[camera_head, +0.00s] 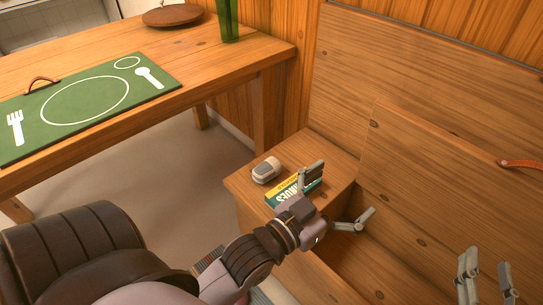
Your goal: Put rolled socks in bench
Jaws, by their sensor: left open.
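The rolled socks (267,170), a small grey-and-white bundle, rest on the left end of the wooden bench (335,150). My left gripper (344,189) is open and empty, right of the socks and apart from them, with one finger over the books and the other over the bench's open compartment.
Books (283,192) with yellow and teal covers lie beside the socks, partly hidden by my left gripper. A wooden table (200,85) at the left bears a green placemat (60,118), a round brown board (172,15) and a green vase (228,20).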

